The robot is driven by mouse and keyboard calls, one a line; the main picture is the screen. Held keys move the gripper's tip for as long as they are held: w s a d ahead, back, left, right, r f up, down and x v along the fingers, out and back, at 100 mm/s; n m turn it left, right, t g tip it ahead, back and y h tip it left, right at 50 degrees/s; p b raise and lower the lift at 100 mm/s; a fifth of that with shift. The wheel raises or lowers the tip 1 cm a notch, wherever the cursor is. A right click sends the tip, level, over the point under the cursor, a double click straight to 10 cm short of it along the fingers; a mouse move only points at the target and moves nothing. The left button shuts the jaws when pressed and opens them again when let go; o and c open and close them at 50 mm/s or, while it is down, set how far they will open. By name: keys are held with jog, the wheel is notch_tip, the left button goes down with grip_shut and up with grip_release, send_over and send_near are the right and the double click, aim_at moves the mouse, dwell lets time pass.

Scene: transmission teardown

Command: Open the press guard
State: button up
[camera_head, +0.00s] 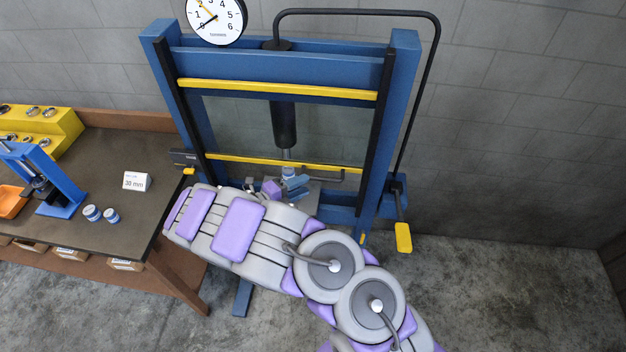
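The press (403,85) has a tall blue frame against the wall. Its guard is a see-through panel with a yellow upper bar (280,89) and a yellow lower bar (240,160), between black side rails. The guard spans the front of the press and looks lowered. A dark handle (338,178) sits just below the lower bar. Small grey and purple parts beside the handle, seemingly my gripper (262,187), show past my grey and purple arm. The arm hides most of them. I cannot tell whether the fingers are open or touch the handle.
A black ram (284,122) hangs behind the guard. A black lever with a yellow grip (403,237) hangs at the right. A workbench (120,165) at the left holds a blue tool (60,195), small tins (92,213) and a 30 mm card (136,182). The right floor is clear.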

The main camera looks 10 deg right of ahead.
jog(key=v, duration=1.1)
jog(key=shift+w, duration=0.1)
jog(key=s+d+r+m+g+y+b, duration=0.25)
jog(key=s+d+r+m+g, duration=0.3)
jog(key=d+m, duration=0.55)
jog(key=s+d+r+m+g+y+b, duration=0.1)
jog(key=s+d+r+m+g+b, duration=0.4)
jog(key=d+m, duration=0.5)
jog(key=s+d+f+m+y+b, duration=0.2)
jog(key=s+m+y, duration=0.4)
jog(key=s+m, duration=0.7)
jog(key=s+a+f+m+y+b, duration=0.2)
jog(key=s+a+m, duration=0.1)
jog(key=s+m, duration=0.1)
jog(key=s+a+f+m+t+y+b, duration=0.1)
jog(key=s+a+m+y+b, duration=0.1)
jog(key=s+m, duration=0.3)
jog(key=shift+s+a+f+y, duration=0.4)
jog(key=shift+s+a+y, duration=0.2)
jog(key=shift+s, duration=0.65)
